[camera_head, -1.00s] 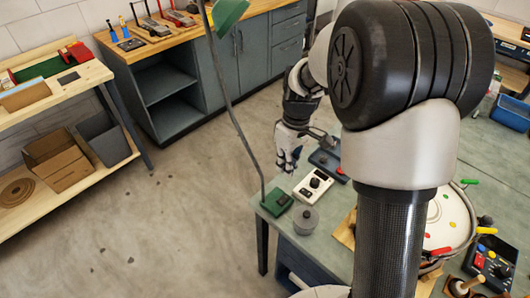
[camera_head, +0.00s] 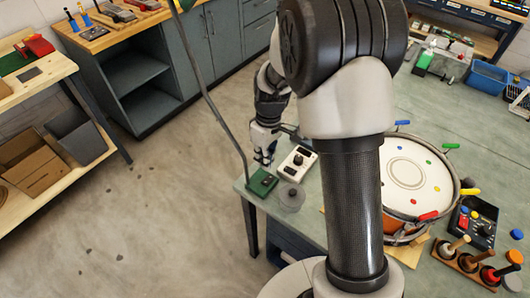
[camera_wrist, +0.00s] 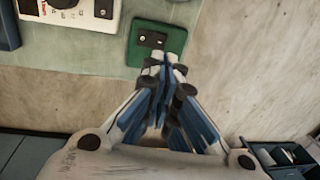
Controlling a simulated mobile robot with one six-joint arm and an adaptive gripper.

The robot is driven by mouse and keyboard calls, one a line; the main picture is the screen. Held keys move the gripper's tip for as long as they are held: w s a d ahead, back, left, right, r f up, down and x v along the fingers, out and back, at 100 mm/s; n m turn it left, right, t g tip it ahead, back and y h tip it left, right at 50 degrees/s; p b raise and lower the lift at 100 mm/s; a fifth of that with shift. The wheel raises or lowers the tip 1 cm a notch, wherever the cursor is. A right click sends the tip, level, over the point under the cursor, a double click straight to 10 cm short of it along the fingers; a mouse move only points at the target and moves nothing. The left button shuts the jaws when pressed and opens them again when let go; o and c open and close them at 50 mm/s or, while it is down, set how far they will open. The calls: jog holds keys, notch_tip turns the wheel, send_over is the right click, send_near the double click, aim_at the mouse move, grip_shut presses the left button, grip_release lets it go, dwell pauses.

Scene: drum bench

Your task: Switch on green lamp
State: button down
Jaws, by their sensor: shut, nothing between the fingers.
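In the wrist view the green base (camera_wrist: 142,55) carries a dark switch plate (camera_wrist: 152,39). My gripper (camera_head: 264,160) is shut and empty, just behind the base in the head view. In the wrist view my fingertips (camera_wrist: 168,64) overlap the base's front edge, close to the switch; I cannot tell if they touch.
A white box with a black knob (camera_head: 298,163) stands right of the base. A grey round pot (camera_head: 290,198) is in front of it. A drum (camera_head: 405,222) and a rack of handled tools (camera_head: 478,266) lie further right. Open floor (camera_head: 130,210) lies left of the bench.

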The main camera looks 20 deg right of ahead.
aim_at(262, 181)
jog(key=f, duration=0.2)
jog(key=f+b, duration=0.1)
jog(key=f, duration=0.1)
jog(key=f+b, duration=0.1)
jog(key=f, duration=0.1)
jog(key=shift+s+a+f, duration=0.2)
jog(key=shift+a+f, duration=0.1)
jog(key=shift+a, duration=0.05)
jog(key=shift+s+a+f, duration=0.1)
jog(key=shift+s+f, duration=0.05)
jog(key=shift+f, duration=0.25)
jog(key=shift+w+d+r, duration=0.25)
jog(key=shift+w+d, duration=0.25)
jog(key=shift+d, duration=0.1)
